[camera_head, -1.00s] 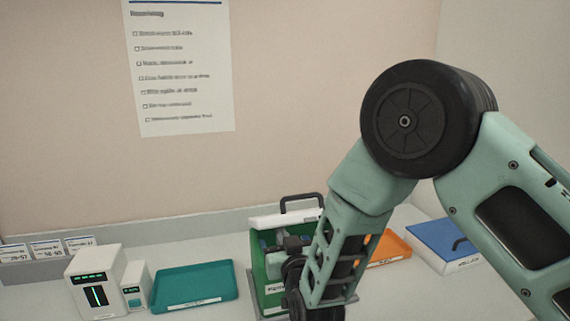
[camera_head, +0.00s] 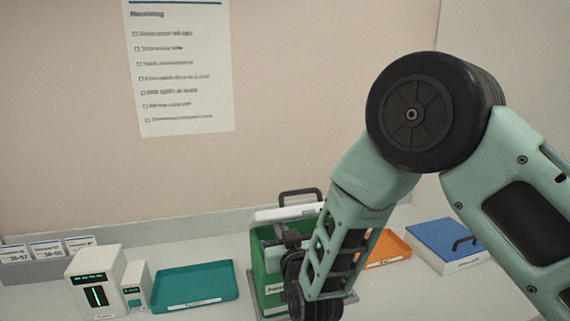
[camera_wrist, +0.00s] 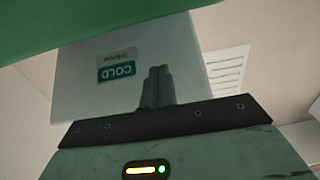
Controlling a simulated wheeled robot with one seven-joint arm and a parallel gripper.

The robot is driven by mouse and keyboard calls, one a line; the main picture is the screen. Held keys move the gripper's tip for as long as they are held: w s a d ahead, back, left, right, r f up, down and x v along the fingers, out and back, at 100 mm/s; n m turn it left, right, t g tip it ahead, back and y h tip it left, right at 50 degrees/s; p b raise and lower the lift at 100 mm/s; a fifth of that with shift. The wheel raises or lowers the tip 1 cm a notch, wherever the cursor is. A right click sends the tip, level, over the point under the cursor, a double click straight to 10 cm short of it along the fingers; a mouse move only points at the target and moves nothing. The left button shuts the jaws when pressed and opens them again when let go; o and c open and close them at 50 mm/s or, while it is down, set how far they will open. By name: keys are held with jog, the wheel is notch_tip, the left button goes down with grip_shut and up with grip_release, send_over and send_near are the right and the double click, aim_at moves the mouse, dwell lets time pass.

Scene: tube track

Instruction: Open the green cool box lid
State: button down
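The green cool box (camera_head: 259,262) stands on the bench, partly hidden behind my arm. Its white lid (camera_head: 280,214) is raised at the back of the box, with a dark handle (camera_head: 300,193) on its far side. In the wrist view the pale lid face (camera_wrist: 85,75) fills the middle, with an upside-down COLD label (camera_wrist: 117,67); a green surface (camera_wrist: 90,25) crosses the top. My gripper (camera_wrist: 158,70) has its dark fingers side by side in front of the lid face, with nothing visible between them. Whether they touch the lid I cannot tell.
A teal tray (camera_head: 200,284) and white devices (camera_head: 95,282) stand left of the box. An orange tray (camera_head: 388,250) and a blue-lidded box (camera_head: 445,243) stand to the right. The wall with a checklist (camera_head: 180,70) is behind.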

aim_at(279, 216)
jog(key=shift+w+r, duration=0.1)
jog(key=shift+w+a+r, duration=0.2)
jog(key=shift+w+r, duration=0.35)
jog(key=shift+r, duration=0.05)
jog(key=shift+w+a+r, duration=0.15)
jog(key=shift+w+r, duration=0.35)
jog(key=shift+r, duration=0.05)
jog(key=shift+w+a+r, duration=0.2)
jog(key=shift+w+r, duration=0.3)
jog(key=shift+w, duration=0.2)
jog(key=shift+w+a+r, duration=0.2)
jog(key=shift+w+r, duration=0.25)
jog(key=shift+w, duration=0.2)
jog(key=shift+w+a+r+b, duration=0.2)
jog(key=shift+w+r+b, duration=0.05)
jog(key=shift+w, duration=0.5)
jog(key=shift+w+a+r+b, duration=0.2)
jog(key=shift+w+r, duration=0.05)
jog(key=shift+w, duration=0.5)
